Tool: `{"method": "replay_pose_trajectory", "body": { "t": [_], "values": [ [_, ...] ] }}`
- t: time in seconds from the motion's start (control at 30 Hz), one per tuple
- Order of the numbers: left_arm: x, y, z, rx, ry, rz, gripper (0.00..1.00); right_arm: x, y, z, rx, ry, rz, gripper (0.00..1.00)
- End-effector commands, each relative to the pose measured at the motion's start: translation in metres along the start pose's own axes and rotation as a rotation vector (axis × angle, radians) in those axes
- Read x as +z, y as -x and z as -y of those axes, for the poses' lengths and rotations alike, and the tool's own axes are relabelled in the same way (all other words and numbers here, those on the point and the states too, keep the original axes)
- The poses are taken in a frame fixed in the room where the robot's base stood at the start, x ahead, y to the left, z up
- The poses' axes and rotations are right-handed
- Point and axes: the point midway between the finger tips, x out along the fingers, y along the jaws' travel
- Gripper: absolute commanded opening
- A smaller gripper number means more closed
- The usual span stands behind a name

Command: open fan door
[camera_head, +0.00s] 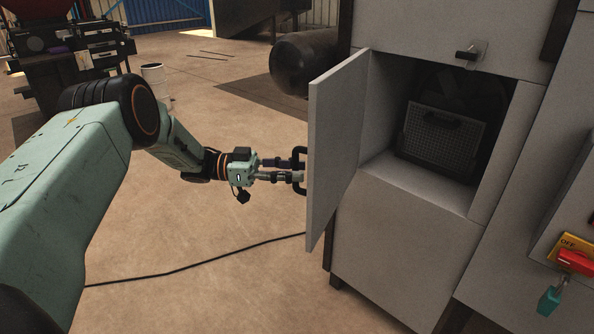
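The fan door (336,146) is a grey panel on the cabinet, hinged at its right edge and swung well open toward me. Its dark handle (300,158) is on the door's outer left side. My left gripper (298,174) is at the handle, with its fingers reaching around or against the bar. Whether the fingers are closed on the bar is too small to tell. Inside the open compartment stands a dark fan unit (441,137) with a grille and a top grip. My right gripper is not in view.
The grey cabinet (405,259) fills the right side. A small latch (468,55) is above the opening. A red switch with a yellow OFF plate (574,250) is at the lower right. A black cable (213,261) lies on the floor. A dark cylinder (303,62) lies behind the door.

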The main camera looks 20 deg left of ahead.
Motion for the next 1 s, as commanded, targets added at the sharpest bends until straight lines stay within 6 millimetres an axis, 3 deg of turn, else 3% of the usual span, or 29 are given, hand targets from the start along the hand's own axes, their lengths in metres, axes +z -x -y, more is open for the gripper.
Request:
{"method": "replay_pose_trajectory", "body": {
  "t": [0.3,0.5,0.7,1.0],
  "values": [
    [0.001,0.066,0.001,-0.005,0.002,0.001,0.33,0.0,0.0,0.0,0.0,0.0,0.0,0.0],
    [0.002,0.096,0.001,-0.003,0.003,0.002,0.33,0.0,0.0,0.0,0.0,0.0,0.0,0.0],
    [0.002,0.106,0.001,-0.001,0.003,0.001,0.33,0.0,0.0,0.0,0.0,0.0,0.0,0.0],
    [0.002,0.106,0.001,-0.001,0.004,0.001,0.33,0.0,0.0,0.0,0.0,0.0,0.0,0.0]
  ]
}}
